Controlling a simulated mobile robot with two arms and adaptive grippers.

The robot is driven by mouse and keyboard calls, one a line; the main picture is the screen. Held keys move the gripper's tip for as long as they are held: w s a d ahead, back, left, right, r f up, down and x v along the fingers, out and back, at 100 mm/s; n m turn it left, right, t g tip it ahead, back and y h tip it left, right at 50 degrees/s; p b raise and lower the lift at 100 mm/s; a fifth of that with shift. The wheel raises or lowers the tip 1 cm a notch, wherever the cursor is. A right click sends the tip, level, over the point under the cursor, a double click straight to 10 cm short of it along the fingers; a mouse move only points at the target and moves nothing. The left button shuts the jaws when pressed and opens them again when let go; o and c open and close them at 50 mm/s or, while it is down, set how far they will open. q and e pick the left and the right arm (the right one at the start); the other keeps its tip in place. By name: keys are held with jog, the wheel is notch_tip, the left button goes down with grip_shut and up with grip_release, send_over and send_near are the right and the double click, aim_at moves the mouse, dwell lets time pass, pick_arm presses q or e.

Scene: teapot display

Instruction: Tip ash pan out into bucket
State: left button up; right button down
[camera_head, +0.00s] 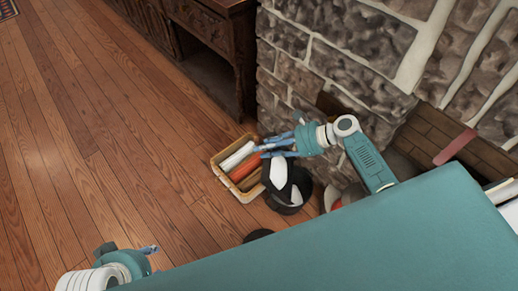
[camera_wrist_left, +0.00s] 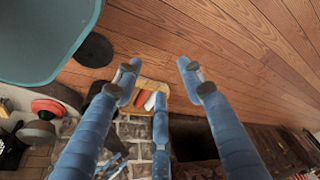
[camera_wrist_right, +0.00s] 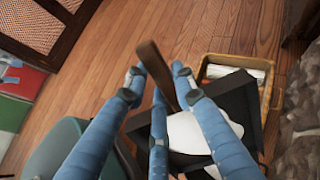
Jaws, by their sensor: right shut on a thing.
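The black ash pan (camera_head: 268,180) is held over the black bucket (camera_head: 290,208) beside the stone wall and looks tilted. Pale ash shows at the pan and at the bucket; I cannot tell how much is in each. My right gripper (camera_head: 270,147) is shut on the pan's brown handle (camera_wrist_right: 153,62), which sticks up between the fingers in the right wrist view. The pan's dark wall (camera_wrist_right: 235,97) and white ash (camera_wrist_right: 190,132) show there too. My left gripper (camera_wrist_left: 158,78) is open and empty, away from the pan, at the lower left of the head view.
A tan basket (camera_head: 219,172) with white and orange rolls stands just left of the bucket. A dark wooden desk (camera_head: 215,25) stands behind, and the stone wall (camera_head: 330,50) rises at right. The wooden floor (camera_head: 100,130) at left is clear.

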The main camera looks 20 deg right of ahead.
jog(key=shift+s+d+r+y+b, duration=0.15)
jog(key=shift+s+d+y+b, duration=0.2)
jog(key=shift+d, duration=0.45)
pick_arm(q)
jog(key=shift+w+d+f+b, duration=0.15)
jog(key=shift+w+f+b, duration=0.35)
jog(key=shift+f, duration=0.4)
pick_arm(e)
jog(key=shift+s+d+r+t+y, duration=0.2)
jog(key=shift+s+d+r+y, duration=0.05)
jog(key=shift+d, duration=0.25)
jog(key=shift+s+d+r+t+y, duration=0.2)
jog(key=shift+s+d+r, duration=0.05)
jog(key=shift+d, duration=0.25)
pick_arm(q)
jog(key=shift+w, duration=0.1)
pick_arm(e)
jog(key=shift+r, duration=0.15)
